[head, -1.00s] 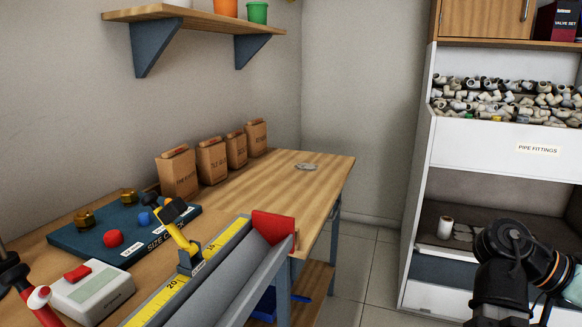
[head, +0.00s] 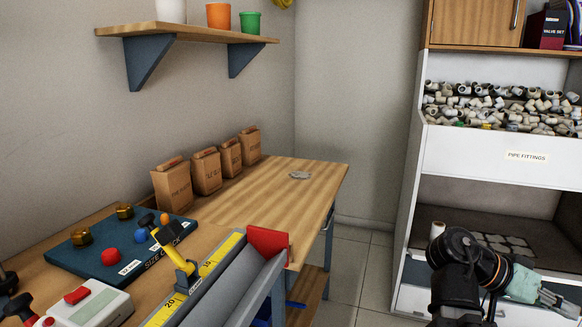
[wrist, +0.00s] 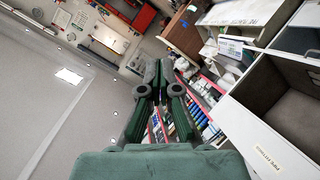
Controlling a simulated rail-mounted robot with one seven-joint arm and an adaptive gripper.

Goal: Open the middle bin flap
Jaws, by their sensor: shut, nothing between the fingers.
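A white bin rack (head: 400,220) stands at the right in the head view. Its upper front panel, labelled PIPE FITTINGS (head: 526,156), is below a heap of pale fittings. Under it is an open dark compartment (head: 470,215) with flat pale pieces on its floor. A blue-grey panel (head: 418,273) sits below that, partly hidden by my arm. I cannot tell which part is the middle flap. My gripper (head: 556,300) is in front of the lower rack, shut and empty. In the wrist view my gripper (wrist: 159,70) points away from the labelled panel (wrist: 268,150), apart from it.
A wooden workbench (head: 285,195) at the left carries several paper bags (head: 205,170), a size-check board (head: 85,245) and a yellow measuring trough (head: 205,275). A wall shelf (head: 185,32) holds pots. Tiled floor (head: 352,270) lies clear between bench and rack.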

